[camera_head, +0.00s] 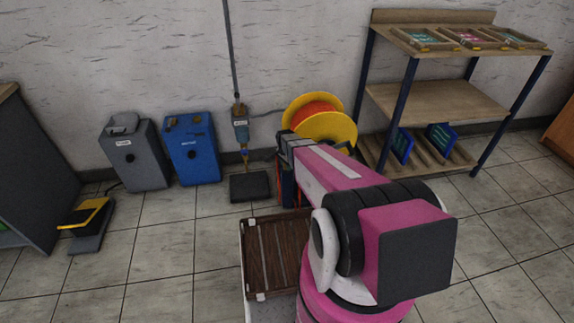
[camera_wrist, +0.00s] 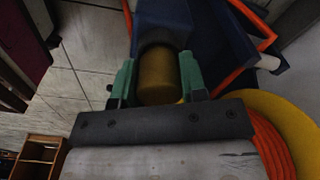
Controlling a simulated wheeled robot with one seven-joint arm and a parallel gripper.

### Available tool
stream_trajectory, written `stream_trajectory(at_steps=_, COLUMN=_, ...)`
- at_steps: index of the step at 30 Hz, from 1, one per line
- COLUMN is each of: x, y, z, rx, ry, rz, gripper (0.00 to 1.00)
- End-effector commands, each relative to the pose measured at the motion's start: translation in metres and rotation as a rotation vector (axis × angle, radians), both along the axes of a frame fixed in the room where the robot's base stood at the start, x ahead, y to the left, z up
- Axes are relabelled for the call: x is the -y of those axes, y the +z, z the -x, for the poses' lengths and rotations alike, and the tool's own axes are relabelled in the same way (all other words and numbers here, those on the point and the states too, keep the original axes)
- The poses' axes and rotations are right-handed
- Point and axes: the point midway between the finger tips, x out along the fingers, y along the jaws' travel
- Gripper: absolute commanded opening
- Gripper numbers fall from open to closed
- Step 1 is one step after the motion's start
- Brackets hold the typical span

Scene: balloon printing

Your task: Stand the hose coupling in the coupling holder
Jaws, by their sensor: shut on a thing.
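My gripper (camera_wrist: 158,80) has two green fingers, one on each side of a brass-coloured cylinder, which looks like the hose coupling (camera_wrist: 158,78). The fingers are shut on it. The coupling's far end meets a dark blue part (camera_wrist: 165,22), which may be the coupling holder; I cannot tell whether the coupling sits in it or is only in front of it. In the head view my pink arm reaches away toward the hose reel (camera_head: 321,119). The fingertips and the coupling are hidden there behind the arm.
Orange hose shows beside the blue part in the wrist view. A grey unit (camera_head: 135,155) and a blue unit (camera_head: 191,150) stand by the wall. A dark plate (camera_head: 249,187) lies below a hanging tool (camera_head: 240,128). A shelf rack (camera_head: 440,98) stands right. The left floor is mostly free.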

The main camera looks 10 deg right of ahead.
Motion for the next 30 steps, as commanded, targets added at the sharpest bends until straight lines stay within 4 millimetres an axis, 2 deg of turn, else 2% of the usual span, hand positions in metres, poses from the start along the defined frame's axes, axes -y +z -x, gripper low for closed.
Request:
stream_trajectory(at_steps=13, x=0.000, y=-0.002, z=0.000, rx=0.000, ry=0.000, rz=0.000, gripper=0.01)
stream_trajectory(at_steps=14, x=0.000, y=-0.002, z=0.000, rx=0.000, ry=0.000, rz=0.000, gripper=0.46)
stream_trajectory(at_steps=16, x=0.000, y=-0.002, z=0.000, rx=0.000, ry=0.000, rz=0.000, gripper=0.68)
stream_trajectory(at_steps=26, x=0.000, y=0.000, z=0.000, rx=0.000, ry=0.000, rz=0.000, gripper=0.69)
stream_trajectory(at_steps=30, x=-0.001, y=0.014, z=0.001, rx=0.002, ry=0.000, rz=0.000, gripper=0.69)
